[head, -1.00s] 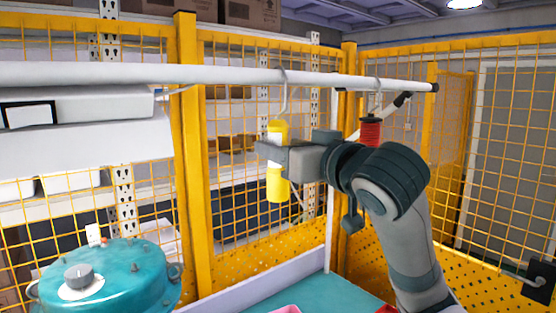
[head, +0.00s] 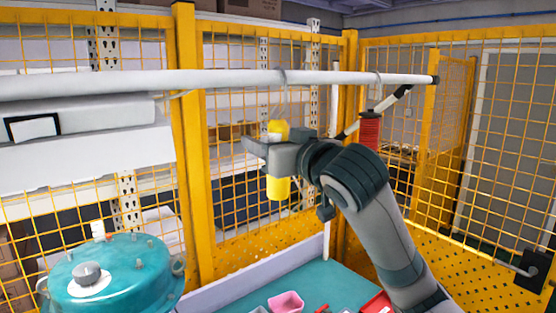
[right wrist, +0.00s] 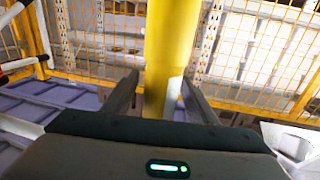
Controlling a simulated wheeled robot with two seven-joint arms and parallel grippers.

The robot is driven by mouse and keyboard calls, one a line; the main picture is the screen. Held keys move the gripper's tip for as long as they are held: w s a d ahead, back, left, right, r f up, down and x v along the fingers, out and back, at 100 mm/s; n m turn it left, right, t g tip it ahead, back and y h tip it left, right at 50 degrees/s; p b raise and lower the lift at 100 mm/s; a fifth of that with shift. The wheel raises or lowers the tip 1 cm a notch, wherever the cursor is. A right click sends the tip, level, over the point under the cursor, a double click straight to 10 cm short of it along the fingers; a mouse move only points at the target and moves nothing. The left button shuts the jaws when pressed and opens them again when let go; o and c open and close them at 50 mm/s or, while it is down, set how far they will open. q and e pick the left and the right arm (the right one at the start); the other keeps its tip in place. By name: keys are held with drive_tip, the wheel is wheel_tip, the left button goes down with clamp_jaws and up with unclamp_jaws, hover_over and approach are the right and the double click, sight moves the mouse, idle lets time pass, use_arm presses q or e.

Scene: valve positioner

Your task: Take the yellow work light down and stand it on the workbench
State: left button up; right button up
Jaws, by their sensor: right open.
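The yellow work light (head: 278,189) hangs upright by a hook (head: 284,97) from the white overhead rail (head: 225,78) in the head view. My right gripper (head: 262,149) is at the light's mid-height and hides its middle. In the right wrist view, the light (right wrist: 170,50) stands between the two open fingers of the right gripper (right wrist: 160,95); I cannot tell whether either finger touches it. The workbench (head: 318,278) has a teal top, below and behind my right arm. My left gripper is not in view.
A pink bin (head: 287,302) and a red bin (head: 378,304) are on the bench. A teal round housing (head: 112,272) stands at lower left. Yellow mesh fencing (head: 232,205) is behind.

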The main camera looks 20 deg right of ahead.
drive_tip(key=c, duration=1.3)
drive_tip(key=shift+r, duration=0.15)
drive_tip(key=shift+c, duration=0.2)
drive_tip(key=s+d+r+b, duration=0.1)
drive_tip(key=s+b, duration=0.4)
drive_tip(key=s, duration=0.4)
drive_tip(key=s+d+r+b, duration=0.2)
drive_tip(key=s+b, duration=0.2)
drive_tip(key=s, duration=0.4)
drive_tip(key=shift+s+d+r+b, duration=0.15)
drive_tip(key=shift+s+d+b, duration=0.05)
drive_tip(key=shift+s+b, duration=0.2)
